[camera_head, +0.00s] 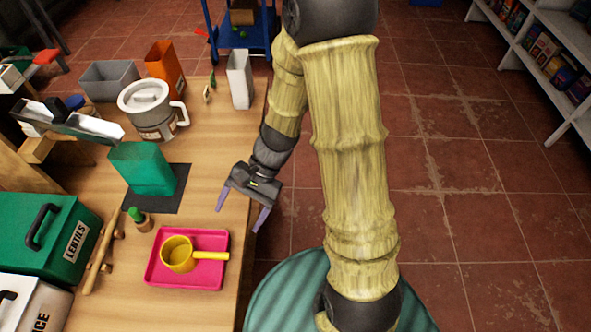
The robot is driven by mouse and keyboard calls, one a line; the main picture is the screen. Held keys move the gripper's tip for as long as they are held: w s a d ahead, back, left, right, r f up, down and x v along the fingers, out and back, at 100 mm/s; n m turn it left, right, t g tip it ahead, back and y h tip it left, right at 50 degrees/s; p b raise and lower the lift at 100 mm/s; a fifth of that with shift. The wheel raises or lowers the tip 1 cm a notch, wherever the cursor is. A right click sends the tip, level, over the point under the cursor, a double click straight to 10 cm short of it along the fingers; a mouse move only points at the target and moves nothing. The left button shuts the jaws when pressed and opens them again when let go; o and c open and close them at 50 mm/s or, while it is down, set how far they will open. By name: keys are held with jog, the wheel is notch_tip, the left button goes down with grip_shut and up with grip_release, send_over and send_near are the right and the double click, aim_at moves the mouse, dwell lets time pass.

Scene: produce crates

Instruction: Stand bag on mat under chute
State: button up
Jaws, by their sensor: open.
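A green bag (146,168) stands on the dark mat (170,201), close below the end of a metal chute (82,124). The bag looks upright, and its mouth is hard to make out. My gripper (239,219) is open and empty, with its purple fingers pointing down near the right edge of the table. It is right of the bag and mat and apart from them.
A pink tray (155,280) with a yellow scoop (178,254) lies in front of the mat. A lidded jug (152,115), white container (239,80), orange container (164,66) and grey bin (108,80) stand behind. A green lentils box (45,235) is left.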

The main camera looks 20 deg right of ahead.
jog(key=d+r+n+t+h, duration=0.3)
jog(key=d+r, duration=0.1)
jog(key=d, duration=0.3)
jog(key=d+r+n+t+h, duration=0.3)
jog(key=d+n+h, duration=0.1)
jog(key=d, duration=0.2)
jog(key=shift+w+d+r, duration=0.35)
